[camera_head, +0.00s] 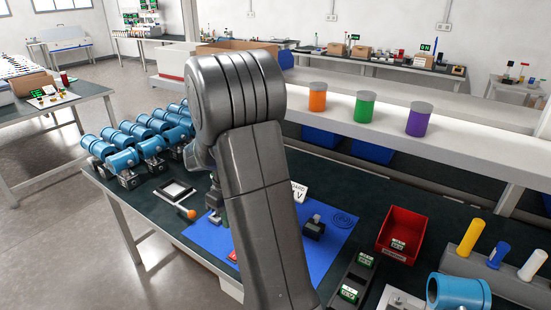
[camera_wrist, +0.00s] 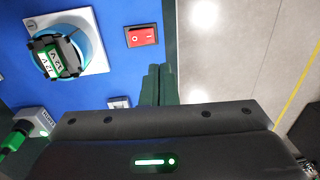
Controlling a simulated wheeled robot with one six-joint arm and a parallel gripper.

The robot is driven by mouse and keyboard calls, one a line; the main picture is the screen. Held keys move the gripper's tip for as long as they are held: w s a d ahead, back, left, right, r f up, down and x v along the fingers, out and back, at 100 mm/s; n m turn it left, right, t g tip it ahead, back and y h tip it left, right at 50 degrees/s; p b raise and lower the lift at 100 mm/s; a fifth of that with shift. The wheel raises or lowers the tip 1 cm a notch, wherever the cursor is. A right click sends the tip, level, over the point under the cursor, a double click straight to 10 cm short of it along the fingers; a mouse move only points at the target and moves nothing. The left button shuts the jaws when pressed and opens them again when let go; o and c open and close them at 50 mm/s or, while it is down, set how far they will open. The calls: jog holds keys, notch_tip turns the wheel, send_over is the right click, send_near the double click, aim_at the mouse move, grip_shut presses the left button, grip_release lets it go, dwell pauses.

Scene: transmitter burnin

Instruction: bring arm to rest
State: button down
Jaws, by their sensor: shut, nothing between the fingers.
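My grey arm stands raised across the middle of the head view and hides part of the bench. My gripper (camera_wrist: 158,84) is shut and empty in the wrist view, its dark fingertips over the edge of the blue mat (camera_wrist: 100,82). In the head view the gripper is mostly hidden behind the arm.
Several blue transmitters (camera_head: 122,160) stand in rows on the bench's left. A red bin (camera_head: 401,235) and a black device (camera_head: 313,227) are right of the arm. Orange (camera_head: 317,98), green (camera_head: 364,107) and purple (camera_head: 418,120) canisters stand on the white shelf. Open floor (camera_wrist: 235,60) lies beyond the bench edge.

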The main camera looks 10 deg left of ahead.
jog(key=f, duration=0.3)
jog(key=w+f, duration=0.1)
jog(key=f, duration=0.5)
jog(key=shift+w+d, duration=0.15)
jog(key=shift+f+b, duration=0.25)
jog(key=shift+b, duration=0.45)
notch_tip(320, 180, up, 7)
jog(key=w, duration=0.1)
jog(key=shift+d+g, duration=0.3)
jog(key=shift+f, duration=0.15)
